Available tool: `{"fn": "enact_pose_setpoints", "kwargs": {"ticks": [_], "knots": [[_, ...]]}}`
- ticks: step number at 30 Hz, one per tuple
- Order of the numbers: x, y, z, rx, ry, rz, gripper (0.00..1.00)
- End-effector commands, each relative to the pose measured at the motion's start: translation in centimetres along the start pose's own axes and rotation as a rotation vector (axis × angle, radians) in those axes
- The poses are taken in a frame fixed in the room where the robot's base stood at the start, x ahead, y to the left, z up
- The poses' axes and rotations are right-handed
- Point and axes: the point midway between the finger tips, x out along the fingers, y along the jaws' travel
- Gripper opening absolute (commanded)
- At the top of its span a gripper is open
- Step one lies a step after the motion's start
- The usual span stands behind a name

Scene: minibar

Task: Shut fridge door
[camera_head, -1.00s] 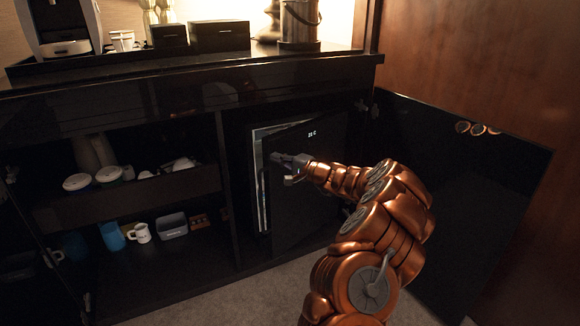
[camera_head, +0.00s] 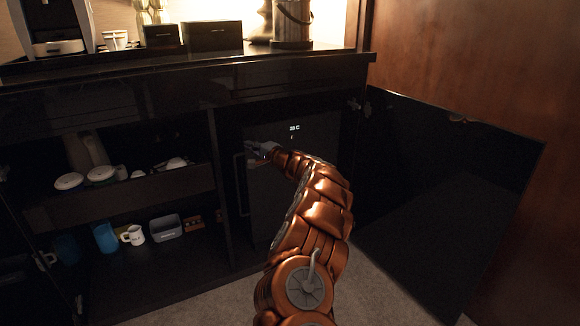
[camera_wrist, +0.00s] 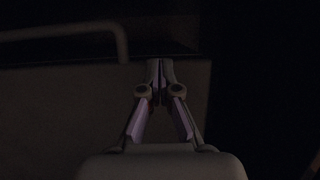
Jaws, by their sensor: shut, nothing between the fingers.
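The fridge door (camera_head: 290,205) is a dark panel with a small lit temperature display, inside the right bay of the cabinet. It looks flush or nearly flush with the fridge front; no lit gap shows. A thin vertical handle (camera_head: 238,185) runs along its left side, and a bar-like handle (camera_wrist: 123,42) shows in the wrist view. My gripper (camera_head: 257,149) is at the door's upper left, beside the handle's top. Its fingers (camera_wrist: 158,72) are closed together and empty in the wrist view. Whether they touch the door is too dark to tell.
The cabinet door (camera_head: 440,200) stands open at the right. Open shelves at the left hold cups, a blue cup (camera_head: 105,237) and a grey tray (camera_head: 165,228). The countertop (camera_head: 190,62) overhangs above. Carpet (camera_head: 380,280) lies free in front.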

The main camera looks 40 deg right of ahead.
Motion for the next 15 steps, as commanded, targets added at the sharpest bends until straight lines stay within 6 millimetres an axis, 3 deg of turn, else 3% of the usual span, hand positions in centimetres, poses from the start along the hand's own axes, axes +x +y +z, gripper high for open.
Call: {"fn": "enact_pose_setpoints", "kwargs": {"ticks": [4,15], "knots": [[0.9,-0.9,-0.1,-0.006,0.021,-0.009,0.00],[2.0,-0.2,0.3,-0.012,0.015,0.000,0.00]]}}
